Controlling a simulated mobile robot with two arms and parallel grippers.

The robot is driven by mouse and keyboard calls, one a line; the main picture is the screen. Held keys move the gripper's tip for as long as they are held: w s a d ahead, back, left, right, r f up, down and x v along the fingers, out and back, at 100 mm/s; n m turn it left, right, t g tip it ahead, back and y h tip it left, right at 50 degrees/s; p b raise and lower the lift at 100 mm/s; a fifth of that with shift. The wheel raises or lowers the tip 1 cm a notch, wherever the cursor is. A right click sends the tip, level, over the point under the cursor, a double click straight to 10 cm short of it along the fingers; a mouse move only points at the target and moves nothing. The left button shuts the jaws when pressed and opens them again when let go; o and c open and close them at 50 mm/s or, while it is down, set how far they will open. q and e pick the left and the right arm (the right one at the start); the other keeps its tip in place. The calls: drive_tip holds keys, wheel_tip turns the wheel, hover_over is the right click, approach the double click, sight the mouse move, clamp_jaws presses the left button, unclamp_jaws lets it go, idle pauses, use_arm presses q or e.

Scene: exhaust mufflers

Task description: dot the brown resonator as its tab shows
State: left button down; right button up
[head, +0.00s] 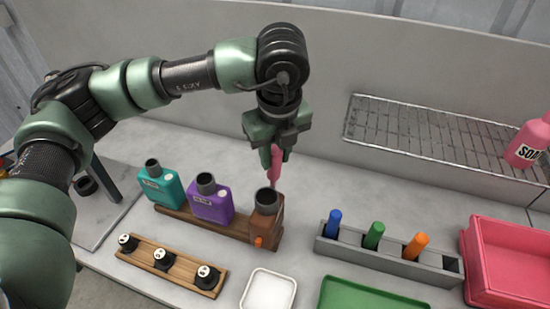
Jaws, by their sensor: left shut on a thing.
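The brown resonator (265,222) stands upright at the right end of a wooden base, with a dark round neck on top. A small orange tab (258,241) shows low on its front. My left gripper (277,148) is shut on a pink marker (276,165), which points down just above and behind the brown resonator's neck. Whether its tip touches anything is hard to tell. A blue marker (334,222), a green marker (374,235) and an orange marker (416,245) stand in a grey rack (390,268) on the right. My right gripper is not in view.
A teal resonator (160,187) and a purple one (210,205) stand left of the brown one. A wooden strip with black knobs (172,266), a white dish (268,290) and a green tray (370,296) lie in front. Pink bins (510,262), a wire shelf (440,133) and a soap bottle (528,145) are right.

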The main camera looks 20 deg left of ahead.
use_arm(q)
drive_tip(key=shift+r+p, duration=0.6)
drive_tip(key=shift+r, duration=1.8)
